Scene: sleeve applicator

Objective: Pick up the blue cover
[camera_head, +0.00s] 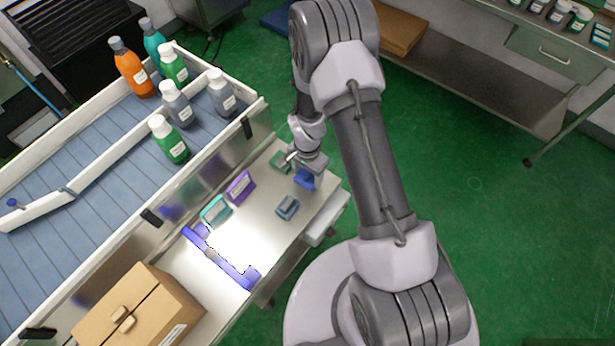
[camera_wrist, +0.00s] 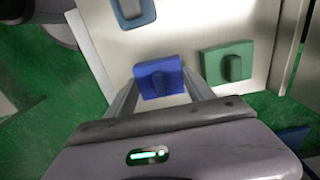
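The blue cover (camera_wrist: 158,77) is a small saturated-blue block with a raised tab, near the edge of the white worktop (camera_wrist: 200,25). It also shows in the head view (camera_head: 304,181), just below my gripper (camera_head: 298,160). In the wrist view my gripper (camera_wrist: 160,80) has its fingers spread wide, one toward each side of the blue cover. I cannot tell whether the fingertips touch it. The fingertips are small and partly hidden in the head view.
A green cover (camera_wrist: 227,63) lies close to the right in the wrist view. A slate-blue frame-like piece (camera_head: 288,207), purple piece (camera_head: 240,186) and teal piece (camera_head: 215,210) are nearby. A blue-violet bar tool (camera_head: 222,260) and a cardboard box (camera_head: 140,308) lie farther left. Bottles stand on the conveyor (camera_head: 90,190).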

